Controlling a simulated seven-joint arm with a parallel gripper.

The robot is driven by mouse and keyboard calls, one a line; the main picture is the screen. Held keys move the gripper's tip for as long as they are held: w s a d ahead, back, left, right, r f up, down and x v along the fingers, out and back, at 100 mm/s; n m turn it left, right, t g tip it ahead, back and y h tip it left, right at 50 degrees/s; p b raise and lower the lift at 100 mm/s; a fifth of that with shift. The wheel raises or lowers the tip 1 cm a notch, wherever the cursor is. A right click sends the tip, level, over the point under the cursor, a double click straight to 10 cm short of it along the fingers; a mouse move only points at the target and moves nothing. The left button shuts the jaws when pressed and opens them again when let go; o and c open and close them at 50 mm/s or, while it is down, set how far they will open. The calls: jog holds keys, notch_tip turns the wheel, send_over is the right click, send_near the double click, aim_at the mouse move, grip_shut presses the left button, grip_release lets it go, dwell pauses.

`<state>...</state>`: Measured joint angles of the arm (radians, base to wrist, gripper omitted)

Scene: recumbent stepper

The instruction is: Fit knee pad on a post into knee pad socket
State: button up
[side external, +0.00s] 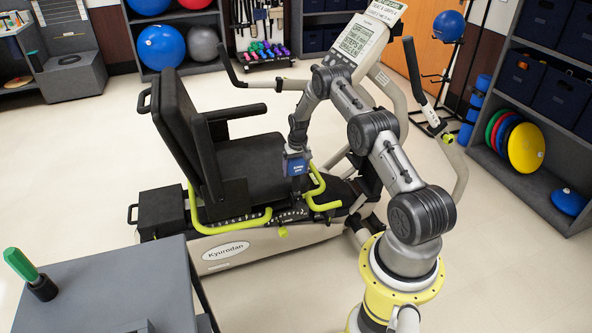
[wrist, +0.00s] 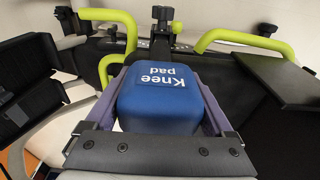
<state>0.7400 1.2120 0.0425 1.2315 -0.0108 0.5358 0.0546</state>
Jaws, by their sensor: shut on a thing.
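The blue knee pad (side external: 296,166) is held by my gripper (side external: 297,156) above the front of the stepper's black seat, beside a yellow-green handle. In the wrist view the knee pad (wrist: 160,100), labelled "Knee pad", sits between the two greyish-purple fingers of my gripper (wrist: 164,88), which are shut on its sides. The pad's post is hidden beneath it. A black upright fitting (wrist: 162,28) stands just beyond the pad, between yellow-green handles. I cannot tell whether it is the knee pad socket, and no open socket mouth is visible.
Yellow-green handles (wrist: 235,40) curve close to the pad on both sides. The stepper's black seat (side external: 245,165) and backrest (side external: 185,130) are left of my gripper. A grey table (side external: 110,290) with a green-handled tool (side external: 22,266) stands at the front left. Open floor surrounds the stepper.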

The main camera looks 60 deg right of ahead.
jog(key=o, duration=1.4)
jog(key=shift+f, duration=0.1)
jog(key=shift+o, duration=0.2)
jog(key=r, duration=0.8)
jog(key=s+a+r, duration=0.1)
jog(key=r, duration=0.3)
jog(key=shift+r, duration=0.15)
jog(key=s+a+r+n+t, duration=0.1)
jog(key=s+a+r+n, duration=0.1)
jog(key=a+r, duration=0.95)
jog(key=s+a+r+n+t, duration=0.1)
jog(key=a+r+n, duration=0.1)
jog(key=a+r, duration=1)
jog(key=s+a+r+n+t, duration=0.25)
jog(key=s+a+r, duration=0.45)
jog(key=s+a, duration=0.35)
jog(key=s+a+f+n, duration=0.1)
jog(key=s+a, duration=0.1)
jog(key=s, duration=0.4)
jog(key=s+a+n+y, duration=0.1)
jog(key=s+a, duration=0.1)
jog(key=s, duration=0.4)
jog(key=shift+a+f, duration=0.25)
jog(key=shift+f, duration=0.15)
